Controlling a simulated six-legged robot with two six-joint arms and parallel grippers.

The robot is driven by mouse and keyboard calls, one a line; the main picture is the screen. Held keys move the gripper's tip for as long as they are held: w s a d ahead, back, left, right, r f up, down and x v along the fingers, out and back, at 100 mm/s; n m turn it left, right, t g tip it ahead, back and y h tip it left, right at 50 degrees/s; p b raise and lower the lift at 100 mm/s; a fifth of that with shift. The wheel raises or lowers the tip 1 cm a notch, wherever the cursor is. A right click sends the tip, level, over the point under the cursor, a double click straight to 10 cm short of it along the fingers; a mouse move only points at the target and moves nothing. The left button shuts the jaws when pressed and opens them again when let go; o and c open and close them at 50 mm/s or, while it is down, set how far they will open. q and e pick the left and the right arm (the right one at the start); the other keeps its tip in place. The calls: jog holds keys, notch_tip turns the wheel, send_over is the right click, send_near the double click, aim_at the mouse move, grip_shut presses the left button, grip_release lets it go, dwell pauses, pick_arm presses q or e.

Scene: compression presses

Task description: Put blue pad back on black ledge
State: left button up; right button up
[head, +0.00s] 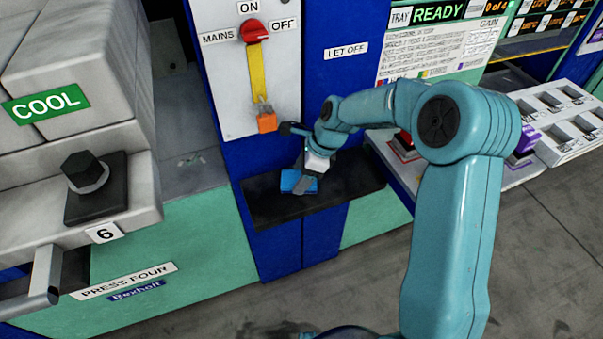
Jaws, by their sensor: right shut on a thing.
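The black ledge (345,194) juts out from the blue column between the press and the tray station. The blue pad (290,181) is at the ledge, over its left-middle part. My right gripper (304,183) points down and is shut on the blue pad, covering part of its right side. I cannot tell whether the pad touches the ledge or is held just above it. My left gripper is not in view.
The press with a black knob (86,173) stands at left. A white tray (566,150) with several compartments is at right.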

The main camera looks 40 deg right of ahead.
jog(key=shift+s, duration=0.1)
jog(key=shift+f, duration=0.1)
jog(key=o, duration=1)
jog(key=shift+r, duration=0.25)
jog(key=p+v, duration=0.1)
jog(key=v, duration=1)
jog(key=shift+d+r, duration=0.15)
jog(key=shift+r, duration=0.2)
jog(key=shift+s, duration=0.15)
